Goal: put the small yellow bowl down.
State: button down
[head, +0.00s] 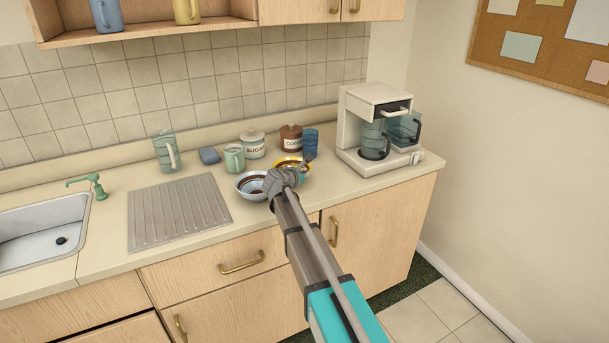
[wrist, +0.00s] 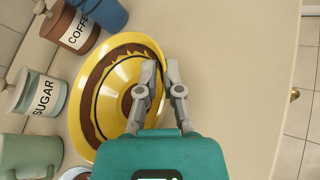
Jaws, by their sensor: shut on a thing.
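The small yellow bowl (head: 280,161) with brown bands is at the counter, partly hidden behind my gripper (head: 291,170) in the head view. In the wrist view the bowl (wrist: 98,75) fills the area left of the fingers. My gripper (wrist: 160,68) is shut on the bowl's right rim, with one finger over the bowl's inside and the other outside it. The bowl looks close to the countertop; I cannot tell whether its base touches it.
A white and blue bowl (head: 245,183) stands close on the left. The sugar jar (wrist: 38,93), coffee jar (wrist: 70,28), blue cup (wrist: 101,12) and green mug (head: 234,157) stand nearby. The coffee maker (head: 352,125) is to the right. Bare countertop (wrist: 240,70) lies right of the gripper.

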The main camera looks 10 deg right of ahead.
jog(key=shift+f+b, duration=0.3)
jog(key=shift+f, duration=0.05)
jog(key=c, duration=0.8)
grip_release()
jog(key=shift+r, duration=0.1)
jog(key=shift+r, duration=0.1)
jog(key=shift+s+a+r+p, duration=0.1)
jog(key=shift+r+p, duration=0.2)
jog(key=shift+p, duration=0.2)
jog(key=p+v, duration=0.3)
jog(key=v, duration=0.8)
jog(key=shift+s+a+p, duration=0.2)
jog(key=shift+s+p, duration=0.1)
jog(key=shift+p, duration=0.1)
